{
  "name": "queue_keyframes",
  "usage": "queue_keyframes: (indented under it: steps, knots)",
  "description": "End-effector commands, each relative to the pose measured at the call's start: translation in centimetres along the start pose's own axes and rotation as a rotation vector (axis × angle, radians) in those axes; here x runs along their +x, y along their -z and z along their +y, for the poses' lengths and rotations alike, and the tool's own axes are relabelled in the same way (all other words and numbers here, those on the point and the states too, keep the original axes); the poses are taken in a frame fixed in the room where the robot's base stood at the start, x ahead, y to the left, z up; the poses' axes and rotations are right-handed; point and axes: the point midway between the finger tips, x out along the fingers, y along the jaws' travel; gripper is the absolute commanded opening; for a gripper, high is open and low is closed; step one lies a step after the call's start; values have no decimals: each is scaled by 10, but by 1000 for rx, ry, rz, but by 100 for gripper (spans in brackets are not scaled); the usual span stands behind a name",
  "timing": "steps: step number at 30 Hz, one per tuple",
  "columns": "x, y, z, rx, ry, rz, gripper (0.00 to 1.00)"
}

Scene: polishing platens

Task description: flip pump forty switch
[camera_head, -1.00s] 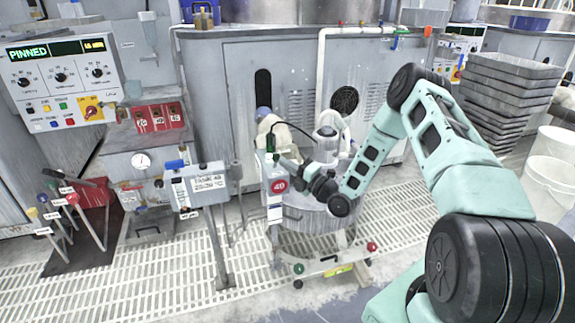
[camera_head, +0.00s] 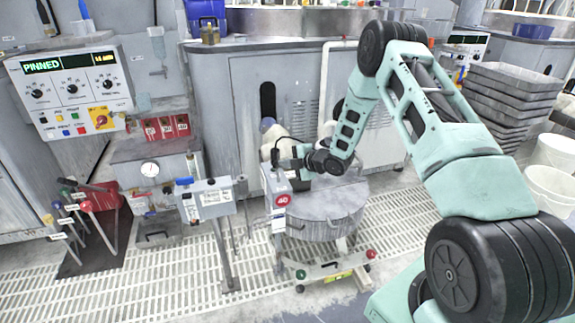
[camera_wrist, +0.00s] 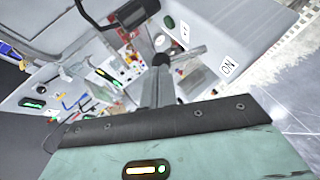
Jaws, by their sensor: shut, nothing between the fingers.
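The pump forty box (camera_head: 275,185) is a pale upright box with a round red "40" label (camera_head: 282,200). It stands beside a grey round tank in the head view. My gripper (camera_head: 279,162) is shut and empty, just above the top of the box. In the wrist view, my gripper's closed fingers (camera_wrist: 160,62) point at the box's top face. A grey metal switch lever (camera_wrist: 188,53) shows beside the fingertips, leaning right toward the "ON" label (camera_wrist: 228,66). A second label (camera_wrist: 184,32), partly readable, lies above the lever. I cannot tell whether the fingertips touch the lever.
The round lidded tank (camera_head: 325,212) stands right of the box. A tilted grey panel on a post (camera_head: 208,197) stands to its left. A control console (camera_head: 72,88) reading "PINNED" hangs at upper left. Pale floor grating (camera_head: 180,285) lies open in front.

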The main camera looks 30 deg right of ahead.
Motion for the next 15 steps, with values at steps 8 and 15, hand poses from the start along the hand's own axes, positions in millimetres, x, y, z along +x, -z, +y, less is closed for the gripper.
queue_keyframes:
  steps: [8, 15]
  knots:
    - [-1, 0, -2, 2, -1, 1, 0]
    - [-5, 4, 8, 1, -2, 1, 0]
